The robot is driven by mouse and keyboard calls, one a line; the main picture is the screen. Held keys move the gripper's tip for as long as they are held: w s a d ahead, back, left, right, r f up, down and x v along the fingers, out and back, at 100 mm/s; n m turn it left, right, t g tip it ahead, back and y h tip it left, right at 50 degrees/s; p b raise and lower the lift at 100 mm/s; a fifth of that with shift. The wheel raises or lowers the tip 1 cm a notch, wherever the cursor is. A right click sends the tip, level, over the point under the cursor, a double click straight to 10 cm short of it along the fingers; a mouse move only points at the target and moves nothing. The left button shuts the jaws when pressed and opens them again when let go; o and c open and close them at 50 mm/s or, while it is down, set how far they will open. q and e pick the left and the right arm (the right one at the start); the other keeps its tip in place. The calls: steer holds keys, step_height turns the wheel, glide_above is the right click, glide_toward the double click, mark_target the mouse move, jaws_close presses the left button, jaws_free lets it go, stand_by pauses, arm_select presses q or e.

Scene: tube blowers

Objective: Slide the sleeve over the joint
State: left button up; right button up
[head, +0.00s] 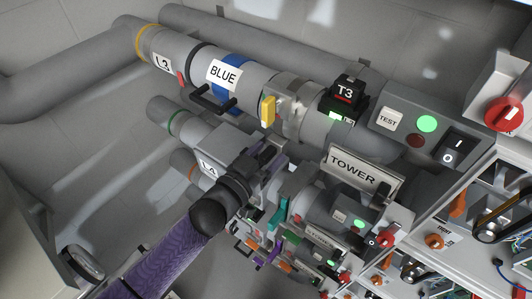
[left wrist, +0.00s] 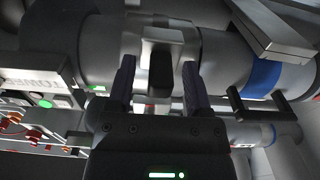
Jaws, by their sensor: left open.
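The sleeve marked BLUE (head: 222,76), with a blue band and a black handle (head: 212,100), sits around the upper grey tube. To its right are a yellow tab (head: 268,111) and a metal collar (head: 297,104) around the same tube. My left gripper (head: 272,162) is in front of and below that tube, over the lower L4 tube, hiding part of it. In the left wrist view my left gripper (left wrist: 158,88) is open, its fingers on either side of a dark block (left wrist: 160,60). I cannot tell whether they touch it. My right gripper is not in view.
A TOWER plate (head: 359,171) and the T3 unit (head: 345,94) stand right of the sleeve. A control box with a TEST button (head: 389,120) is at the tube's right end. Small levers and cables crowd the lower right. The wall side at left is clearer.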

arm_select(q)
jaws_close()
stand_by(0.3)
steer(key=shift+w, duration=0.1)
stand_by(1.1)
